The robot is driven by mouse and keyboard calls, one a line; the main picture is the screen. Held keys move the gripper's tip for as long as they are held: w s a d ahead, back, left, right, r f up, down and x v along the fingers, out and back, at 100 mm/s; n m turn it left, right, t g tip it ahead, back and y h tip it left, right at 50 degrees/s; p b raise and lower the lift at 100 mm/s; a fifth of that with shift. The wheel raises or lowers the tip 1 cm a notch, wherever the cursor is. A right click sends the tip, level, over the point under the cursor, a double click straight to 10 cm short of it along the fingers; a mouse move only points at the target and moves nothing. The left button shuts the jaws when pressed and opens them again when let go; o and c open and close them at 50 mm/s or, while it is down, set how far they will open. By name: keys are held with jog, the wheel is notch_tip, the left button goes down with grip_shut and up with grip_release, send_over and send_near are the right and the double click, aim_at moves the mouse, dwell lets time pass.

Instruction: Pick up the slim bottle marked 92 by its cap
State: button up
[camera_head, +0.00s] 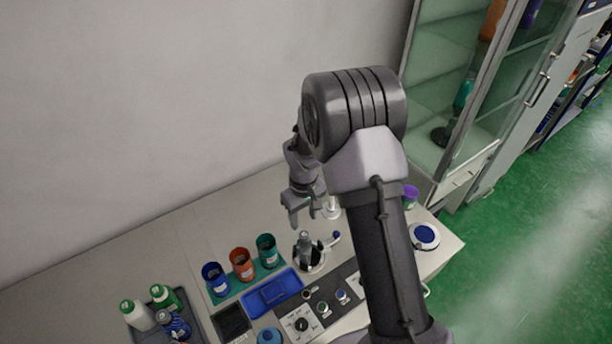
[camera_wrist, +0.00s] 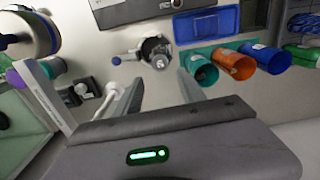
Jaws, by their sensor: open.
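No number 92 is readable in either view. In the wrist view, this piece (camera_wrist: 156,50) is seen from above, beyond my fingertips. Several bottles, among them a white one (camera_head: 138,315) and a green one (camera_head: 166,298), stand in a dark tray at the lower left. My gripper (camera_head: 304,210) is open and empty, above and slightly behind the holder. It also shows in the wrist view (camera_wrist: 158,82).
Blue (camera_head: 215,278), orange (camera_head: 242,263) and teal (camera_head: 267,250) cups stand left of the holder, behind a blue tray (camera_head: 270,291). A control panel (camera_head: 300,322) lies in front. A blue-topped round device (camera_head: 424,236) is at right. A wall rises behind the bench.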

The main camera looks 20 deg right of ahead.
aim_at(304, 234)
jog(key=shift+s+f+b, duration=0.15)
jog(key=shift+f+b, duration=0.3)
jog(key=shift+f, duration=0.3)
notch_tip(304, 234, down, 8)
jog(key=b, duration=0.5)
jog(key=shift+f+b, duration=0.15)
jog(key=shift+b, duration=0.15)
grip_shut()
dwell(0.7)
jog(key=shift+r, duration=0.2)
jog(key=shift+r+p, duration=2.4)
jog(key=shift+r, duration=1.25)
